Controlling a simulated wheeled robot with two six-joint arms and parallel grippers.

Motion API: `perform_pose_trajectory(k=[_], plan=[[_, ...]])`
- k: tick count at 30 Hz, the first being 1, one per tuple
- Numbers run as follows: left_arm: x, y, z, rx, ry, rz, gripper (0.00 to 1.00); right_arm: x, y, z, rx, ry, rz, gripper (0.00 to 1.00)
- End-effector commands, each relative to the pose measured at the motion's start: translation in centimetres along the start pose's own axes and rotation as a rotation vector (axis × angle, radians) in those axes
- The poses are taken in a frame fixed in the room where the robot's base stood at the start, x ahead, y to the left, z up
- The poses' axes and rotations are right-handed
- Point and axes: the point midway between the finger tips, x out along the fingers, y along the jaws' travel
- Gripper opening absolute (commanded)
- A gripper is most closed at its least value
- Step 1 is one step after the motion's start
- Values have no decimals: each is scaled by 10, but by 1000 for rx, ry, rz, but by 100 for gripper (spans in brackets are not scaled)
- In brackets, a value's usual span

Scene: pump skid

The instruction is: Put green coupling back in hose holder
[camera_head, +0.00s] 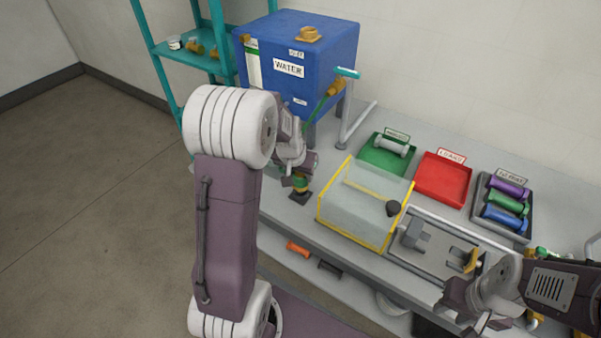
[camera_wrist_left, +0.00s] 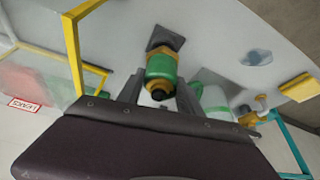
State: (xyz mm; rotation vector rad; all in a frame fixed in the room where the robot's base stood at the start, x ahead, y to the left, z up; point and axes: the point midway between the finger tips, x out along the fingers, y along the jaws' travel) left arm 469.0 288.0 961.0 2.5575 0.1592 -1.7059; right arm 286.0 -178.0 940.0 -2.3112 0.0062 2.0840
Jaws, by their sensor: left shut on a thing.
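The green coupling (camera_head: 301,182), with brass-coloured ends, is upright at a dark square hose holder (camera_head: 300,198) near the bench's front left edge. In the left wrist view the coupling (camera_wrist_left: 161,68) lies between the fingers of my left gripper (camera_wrist_left: 160,88), in line with the dark holder (camera_wrist_left: 165,38). My left gripper (camera_head: 299,170) is shut on it from above. I cannot tell whether the coupling is fully seated. A green hose (camera_head: 317,112) runs down from the tank valve and is partly hidden by my arm. My right gripper (camera_head: 482,322) is at the lower right, its fingers unclear.
A blue water tank (camera_head: 290,55) stands behind the left gripper. A clear yellow-edged guard (camera_head: 365,200) stands close to its right. Green (camera_head: 370,158) and red (camera_head: 443,180) trays and a rack of coloured cylinders (camera_head: 505,205) are at the back right. A teal shelf (camera_head: 190,58) is at left.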

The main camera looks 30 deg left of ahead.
Motion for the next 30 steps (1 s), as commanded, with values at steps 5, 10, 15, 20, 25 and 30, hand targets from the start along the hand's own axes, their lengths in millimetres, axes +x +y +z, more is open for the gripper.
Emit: perform_pose_trajectory(k=[5,10,15,20,25,30], plan=[[4,0,2,0,0,0,3,4,0,0,0,0,0,36],[7,0,3,0,0,0,3,7,0,1,0,0,0,36],[10,0,4,0,1,0,3,9,0,1,0,0,0,36],[14,0,6,0,1,0,3,12,0,1,0,0,0,36],[17,0,7,0,1,0,3,15,0,2,0,0,0,36],[20,0,8,0,0,0,3,18,0,2,0,0,0,36]])
